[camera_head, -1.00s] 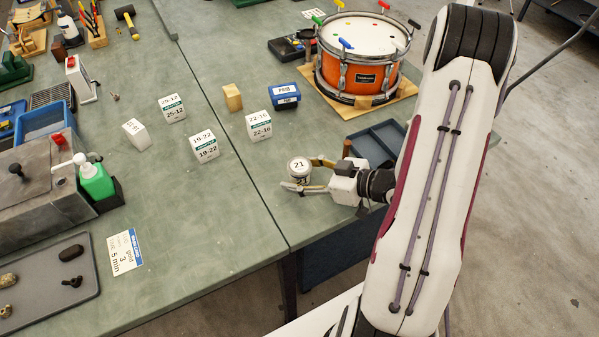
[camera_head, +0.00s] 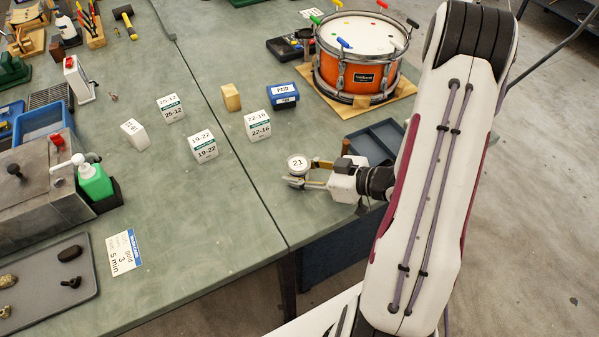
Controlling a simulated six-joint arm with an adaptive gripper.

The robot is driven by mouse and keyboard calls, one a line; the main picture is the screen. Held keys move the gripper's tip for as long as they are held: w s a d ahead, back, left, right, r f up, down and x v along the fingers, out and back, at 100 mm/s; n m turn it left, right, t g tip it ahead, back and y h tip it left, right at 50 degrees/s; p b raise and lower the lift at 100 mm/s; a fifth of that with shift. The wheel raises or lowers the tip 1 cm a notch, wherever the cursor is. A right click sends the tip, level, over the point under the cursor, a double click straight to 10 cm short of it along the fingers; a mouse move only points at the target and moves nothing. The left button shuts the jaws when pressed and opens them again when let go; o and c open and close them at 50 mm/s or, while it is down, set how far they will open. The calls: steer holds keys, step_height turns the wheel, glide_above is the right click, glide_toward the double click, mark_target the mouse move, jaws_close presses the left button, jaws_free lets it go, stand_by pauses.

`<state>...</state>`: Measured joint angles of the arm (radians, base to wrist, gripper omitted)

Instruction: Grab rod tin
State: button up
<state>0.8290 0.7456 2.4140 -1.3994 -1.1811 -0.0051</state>
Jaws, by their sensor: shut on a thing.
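A small round tin (camera_head: 298,164) with a white lid marked "21" stands near the right bench's front edge. My gripper (camera_head: 306,174) is shut on this tin, with one finger on its near side and one on its far side. The fingers hide part of the tin's body. I cannot tell whether the tin's base touches the bench.
Label-marked white boxes stand behind and to the left, including the "22-16" box (camera_head: 258,125) and the "19-22" box (camera_head: 203,147). A wooden block (camera_head: 231,97), a blue box (camera_head: 284,95), an orange drum (camera_head: 357,75) and a dark tray (camera_head: 372,138) are nearby.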

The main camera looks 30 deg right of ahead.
mark_target(299, 164)
steer(key=shift+r, duration=4.75)
steer(key=shift+a, duration=0.1)
